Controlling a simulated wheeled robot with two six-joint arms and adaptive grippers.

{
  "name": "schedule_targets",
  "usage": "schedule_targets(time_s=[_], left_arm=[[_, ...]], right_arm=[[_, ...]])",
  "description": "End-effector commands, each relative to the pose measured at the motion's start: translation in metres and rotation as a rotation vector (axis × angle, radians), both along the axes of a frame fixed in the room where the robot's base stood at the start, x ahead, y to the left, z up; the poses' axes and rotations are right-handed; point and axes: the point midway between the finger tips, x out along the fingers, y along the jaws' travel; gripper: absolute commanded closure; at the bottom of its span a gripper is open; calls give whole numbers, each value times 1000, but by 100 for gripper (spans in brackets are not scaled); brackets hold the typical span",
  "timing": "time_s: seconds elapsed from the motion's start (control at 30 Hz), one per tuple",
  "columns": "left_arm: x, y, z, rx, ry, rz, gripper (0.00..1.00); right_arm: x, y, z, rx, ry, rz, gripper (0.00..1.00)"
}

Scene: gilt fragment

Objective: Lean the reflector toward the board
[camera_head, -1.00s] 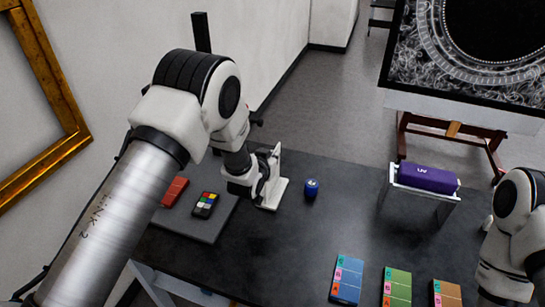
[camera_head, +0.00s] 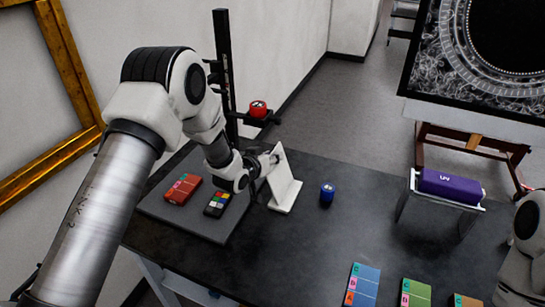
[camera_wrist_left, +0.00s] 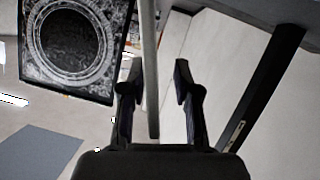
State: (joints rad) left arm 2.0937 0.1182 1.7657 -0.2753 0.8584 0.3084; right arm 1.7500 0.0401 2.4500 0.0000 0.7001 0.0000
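The reflector (camera_head: 285,184) is a white panel on a small white foot, standing tilted on the dark table. My left gripper (camera_head: 272,160) is at its upper left edge in the head view. In the left wrist view my left gripper (camera_wrist_left: 156,72) is open, with a pale upright strip, likely the reflector's edge (camera_wrist_left: 150,60), between its fingers; gaps show on both sides. The board (camera_head: 470,60), dark with a ringed black disc, stands on an easel at upper right; it also shows in the wrist view (camera_wrist_left: 80,45). My right gripper is not in view.
A blue cylinder (camera_head: 327,194) stands right of the reflector. A red box (camera_head: 182,190) and a colour chart (camera_head: 217,204) lie on a grey mat (camera_head: 190,224). A purple roll (camera_head: 450,187) rests on a stand. A black post holds a red-topped item (camera_head: 258,109). Coloured cards (camera_head: 363,284) lie in front.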

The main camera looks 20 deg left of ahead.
Motion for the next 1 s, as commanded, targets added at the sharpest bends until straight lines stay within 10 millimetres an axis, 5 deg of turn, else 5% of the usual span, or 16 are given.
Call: schedule_targets(time_s=[0.27, 0.7, 1.0], left_arm=[[-9, 2, 6, -2, -2, 1, 69], [-99, 17, 40, -4, 0, 3, 69], [-110, 18, 44, -1, 0, 0, 69]], right_arm=[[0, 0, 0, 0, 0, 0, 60], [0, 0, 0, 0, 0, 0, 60], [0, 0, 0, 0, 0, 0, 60]])
